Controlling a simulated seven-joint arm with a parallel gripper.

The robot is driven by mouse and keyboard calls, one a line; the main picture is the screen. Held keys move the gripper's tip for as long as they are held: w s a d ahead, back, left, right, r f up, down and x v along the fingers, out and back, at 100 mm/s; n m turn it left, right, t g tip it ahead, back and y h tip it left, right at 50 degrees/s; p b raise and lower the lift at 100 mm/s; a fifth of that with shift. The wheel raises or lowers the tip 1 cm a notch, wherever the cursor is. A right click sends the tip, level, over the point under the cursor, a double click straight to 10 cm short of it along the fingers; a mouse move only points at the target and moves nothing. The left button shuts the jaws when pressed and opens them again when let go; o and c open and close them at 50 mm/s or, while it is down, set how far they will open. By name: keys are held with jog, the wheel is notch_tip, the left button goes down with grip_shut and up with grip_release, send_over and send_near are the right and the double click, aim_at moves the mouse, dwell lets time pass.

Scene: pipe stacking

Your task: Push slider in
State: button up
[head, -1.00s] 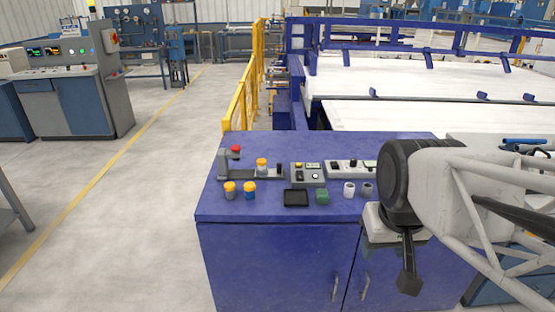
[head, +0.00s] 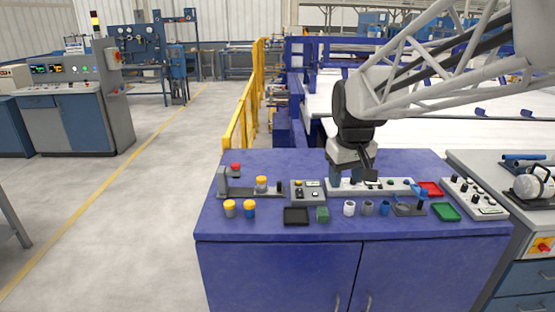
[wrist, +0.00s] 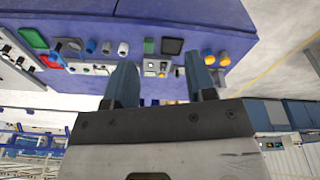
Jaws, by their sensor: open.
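A grey fixture with a long flat base (head: 245,194) stands at the left of the blue bench, with an upright block at its left end. It looks like the slider unit, but I cannot tell which part slides. A yellow-capped pale cup (head: 261,185) sits on its base, and a dark knob (head: 279,187) stands near its right end. My gripper (head: 370,177) is over the back middle of the bench, right of this fixture and apart from it. In the wrist view its two fingers (wrist: 160,82) are spread with nothing between them.
Two yellow-capped cups (head: 240,209), a black tray (head: 296,215), a green block (head: 322,214) and several small cups line the front. A control box (head: 306,191) and a long switch panel (head: 395,187) stand behind. Red (head: 430,189) and green (head: 446,211) trays lie right.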

jog(key=w+a+f+n, duration=0.2)
jog(key=w+a, duration=0.1)
jog(key=w, duration=1.3)
jog(key=n+g, duration=0.2)
jog(key=n, duration=0.4)
send_over(279, 185)
jog(key=f, duration=2.5)
jog(key=shift+w+d+f, duration=0.1)
jog(key=shift+w+d, duration=0.05)
jog(key=shift+w, duration=0.2)
jog(key=shift+w+f, duration=0.3)
jog(key=shift+f, duration=0.1)
jog(key=shift+f, duration=3.9)
jog(key=shift+c, duration=0.5)
